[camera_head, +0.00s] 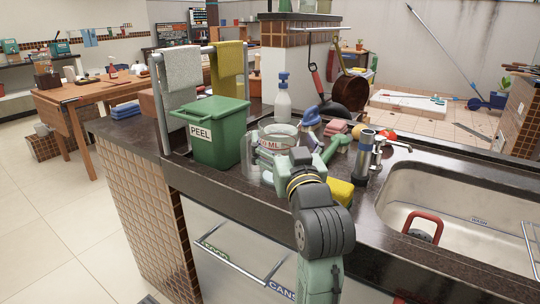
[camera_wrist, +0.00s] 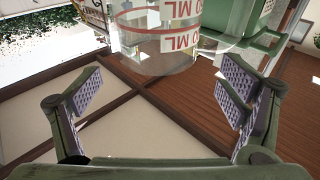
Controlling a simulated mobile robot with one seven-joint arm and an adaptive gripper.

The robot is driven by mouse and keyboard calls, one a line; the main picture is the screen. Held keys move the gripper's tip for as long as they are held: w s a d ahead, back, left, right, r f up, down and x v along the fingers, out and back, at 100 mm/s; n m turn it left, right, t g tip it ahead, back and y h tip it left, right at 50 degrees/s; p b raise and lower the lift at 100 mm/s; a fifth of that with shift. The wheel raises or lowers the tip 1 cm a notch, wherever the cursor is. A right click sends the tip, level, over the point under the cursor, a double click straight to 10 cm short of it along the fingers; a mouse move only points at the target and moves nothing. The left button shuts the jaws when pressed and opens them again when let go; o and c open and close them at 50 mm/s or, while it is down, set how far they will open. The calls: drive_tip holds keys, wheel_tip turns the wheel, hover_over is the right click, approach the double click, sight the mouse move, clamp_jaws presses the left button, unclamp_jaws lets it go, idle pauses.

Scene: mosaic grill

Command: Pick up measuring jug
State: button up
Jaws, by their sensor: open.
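The measuring jug (camera_head: 250,162) is clear, with a red-and-white ML marking. It stands near the front edge of the dark counter, right of the green PEEL bin. In the wrist view the jug (camera_wrist: 165,45) fills the top middle, its lettering upside down. My gripper (camera_wrist: 163,95) is open and empty, its two ridged pads spread wide. The jug lies ahead of the fingertips, roughly centred between them and not enclosed. In the head view my gripper (camera_head: 303,156) is just right of the jug and partly hidden by my wrist.
The green PEEL bin (camera_head: 220,138) stands close left of the jug. A spray bottle (camera_head: 283,102) is behind. A towel rail (camera_head: 160,105) rises at the left.

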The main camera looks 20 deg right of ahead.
sight(278, 126)
drive_tip(key=shift+w+d+r+p, duration=0.15)
drive_tip(key=shift+w+p, duration=0.15)
drive_tip(key=shift+w, duration=0.8)
drive_tip(key=shift+w+d+p, duration=0.2)
drive_tip(key=shift+w+p, duration=0.1)
drive_tip(key=shift+w, duration=0.85)
drive_tip(key=shift+w+d+r+p, duration=0.15)
drive_tip(key=shift+w+p, duration=0.15)
drive_tip(key=shift+w, duration=0.8)
drive_tip(key=shift+c, duration=0.6)
drive_tip(key=c, duration=1.4)
